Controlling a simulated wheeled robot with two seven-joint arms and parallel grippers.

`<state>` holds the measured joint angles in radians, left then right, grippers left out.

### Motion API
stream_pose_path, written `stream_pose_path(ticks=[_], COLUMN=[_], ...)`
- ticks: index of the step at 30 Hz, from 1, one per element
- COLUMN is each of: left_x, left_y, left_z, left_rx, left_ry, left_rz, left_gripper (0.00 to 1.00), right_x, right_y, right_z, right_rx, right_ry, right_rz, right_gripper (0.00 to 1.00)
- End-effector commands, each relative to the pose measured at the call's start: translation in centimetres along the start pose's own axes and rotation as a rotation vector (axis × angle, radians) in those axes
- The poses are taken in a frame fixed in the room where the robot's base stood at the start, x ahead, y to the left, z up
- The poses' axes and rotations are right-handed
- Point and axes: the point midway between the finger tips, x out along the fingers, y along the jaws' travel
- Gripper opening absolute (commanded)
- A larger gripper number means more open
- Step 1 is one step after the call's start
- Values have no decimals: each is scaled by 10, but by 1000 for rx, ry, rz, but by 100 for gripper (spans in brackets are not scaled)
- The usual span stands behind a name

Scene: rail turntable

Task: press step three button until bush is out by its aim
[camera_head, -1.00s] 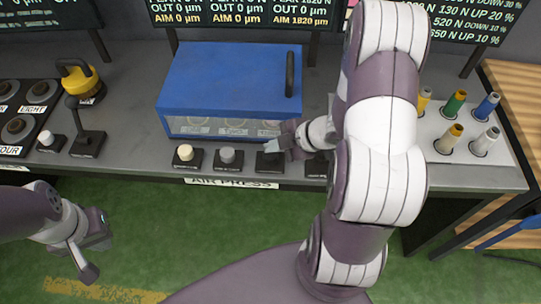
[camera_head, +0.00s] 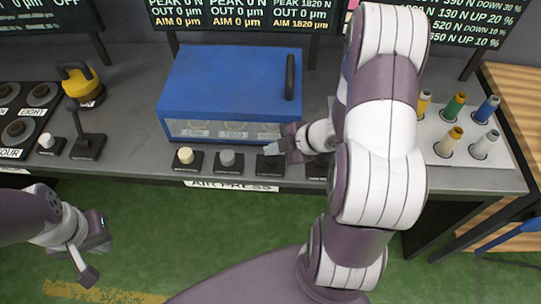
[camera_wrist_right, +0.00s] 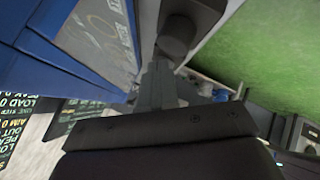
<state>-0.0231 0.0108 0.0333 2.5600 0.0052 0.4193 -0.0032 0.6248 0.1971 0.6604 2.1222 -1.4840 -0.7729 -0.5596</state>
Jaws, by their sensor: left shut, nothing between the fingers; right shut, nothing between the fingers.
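The blue air press (camera_head: 225,85) stands on the bench with a clear front window. In front of it sit a cream knob (camera_head: 185,156), a grey knob (camera_head: 228,158) and a dark button block (camera_head: 268,165); which is step three I cannot read. My left gripper (camera_head: 88,268) is shut over the floor.
Another block (camera_head: 317,168) is partly hidden by my right arm. A rack (camera_head: 460,130) with coloured pegs stands at the right.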

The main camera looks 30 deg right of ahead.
Motion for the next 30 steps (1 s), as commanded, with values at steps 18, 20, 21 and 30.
stream_pose_path(ticks=[18, 20, 21, 30], left_x=[0, 0, 0, 4], left_y=[0, 0, 0, 0], left_z=[0, 0, 0, 0], left_rx=[0, 0, 0, 0], left_ry=[0, 0, 0, 0], left_rz=[0, 0, 0, 0], left_gripper=[0, 0, 0, 0], right_x=[0, 0, 0, 5], right_y=[0, 0, 0, -4], right_z=[0, 0, 0, 4], right_rx=[0, 0, 0, -1], right_ry=[0, 0, 0, 0], right_rz=[0, 0, 0, 0], right_gripper=[0, 0, 0, 0])
